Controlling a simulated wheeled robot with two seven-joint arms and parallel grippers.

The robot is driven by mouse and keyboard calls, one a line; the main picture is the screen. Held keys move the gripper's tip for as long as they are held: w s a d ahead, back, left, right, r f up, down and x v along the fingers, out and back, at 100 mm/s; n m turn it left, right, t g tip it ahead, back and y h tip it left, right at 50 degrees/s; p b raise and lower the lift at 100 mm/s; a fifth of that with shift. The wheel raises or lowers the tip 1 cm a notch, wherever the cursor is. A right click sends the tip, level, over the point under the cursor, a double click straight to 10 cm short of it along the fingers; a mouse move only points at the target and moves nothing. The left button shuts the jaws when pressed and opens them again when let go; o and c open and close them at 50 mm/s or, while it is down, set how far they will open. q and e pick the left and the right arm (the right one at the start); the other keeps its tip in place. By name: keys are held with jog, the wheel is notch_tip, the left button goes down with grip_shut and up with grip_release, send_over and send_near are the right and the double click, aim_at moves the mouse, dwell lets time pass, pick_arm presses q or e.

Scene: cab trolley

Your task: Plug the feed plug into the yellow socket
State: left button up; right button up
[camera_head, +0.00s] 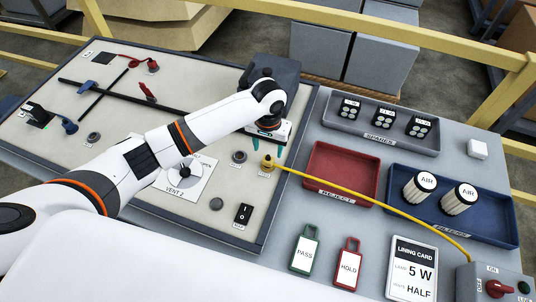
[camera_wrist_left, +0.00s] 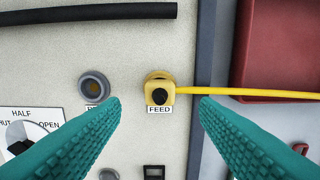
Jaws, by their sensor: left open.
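The yellow feed plug (camera_head: 267,162) is at the FEED position on the beige panel, with its yellow cable running off to the right. In the left wrist view the plug (camera_wrist_left: 159,92) has a dark round end facing the camera, and the yellow socket (camera_wrist_left: 158,76) shows as a rim behind its upper edge. I cannot tell how deep the plug sits. My left gripper (camera_head: 268,149) is open above the plug. Its teal fingers (camera_wrist_left: 159,104) lie on either side of the plug, apart from it. My right gripper is not in view.
A grey round socket (camera_wrist_left: 95,86) is left of the plug. The VENT 2 dial (camera_head: 186,173) and a rocker switch (camera_head: 243,213) are nearby. The red tray (camera_head: 341,196) lies right of the panel; the cable (camera_head: 375,205) passes its front edge toward a grey switch box (camera_head: 490,275).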

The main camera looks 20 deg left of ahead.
pick_arm(q)
notch_tip(320, 180, up, 6)
dwell(0.4)
jog(key=o, duration=1)
jog(key=shift+c, duration=0.2)
jog(key=shift+r, duration=0.1)
notch_tip(320, 180, up, 9)
jog(key=p, duration=1)
jog(key=shift+p, duration=0.3)
